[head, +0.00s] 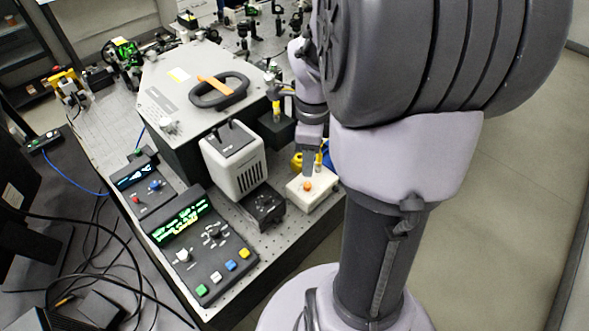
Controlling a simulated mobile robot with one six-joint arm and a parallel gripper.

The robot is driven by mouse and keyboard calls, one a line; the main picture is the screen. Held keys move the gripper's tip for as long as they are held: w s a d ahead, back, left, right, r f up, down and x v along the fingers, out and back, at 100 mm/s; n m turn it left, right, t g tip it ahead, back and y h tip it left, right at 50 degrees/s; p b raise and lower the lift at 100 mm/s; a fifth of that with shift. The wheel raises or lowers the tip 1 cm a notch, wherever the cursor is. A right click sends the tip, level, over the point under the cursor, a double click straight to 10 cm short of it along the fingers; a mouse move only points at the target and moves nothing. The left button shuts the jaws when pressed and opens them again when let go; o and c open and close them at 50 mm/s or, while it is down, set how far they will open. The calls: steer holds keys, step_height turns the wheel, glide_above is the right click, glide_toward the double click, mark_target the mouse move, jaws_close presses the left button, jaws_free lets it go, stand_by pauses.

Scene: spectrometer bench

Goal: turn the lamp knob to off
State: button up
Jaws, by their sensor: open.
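A pale vented housing (238,165), which looks like the lamp unit, stands on the perforated bench. A small black box with a round dark knob (265,202) sits just in front of it. A black control panel (205,243) to the left carries a green display and a pale knob (183,256). No label is legible, so I cannot tell which is the lamp knob or its setting. My gripper (309,168) points down above a white box with an orange top piece (307,186), right of the black box. It is open; its fingertips are small and hard to separate.
A large grey instrument cover with a black handle (219,91) stands behind the housing. A smaller panel (148,185) is at the left. Yellow and blue items (325,157) lie close to my gripper. Cables (90,235) hang left; open floor (515,170) lies right.

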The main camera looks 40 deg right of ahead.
mark_target(307, 184)
step_height(307, 184, down, 9)
steer(key=b, duration=0.2)
steer(key=shift+b, duration=0.35)
steer(key=shift+r, duration=0.1)
jaws_close()
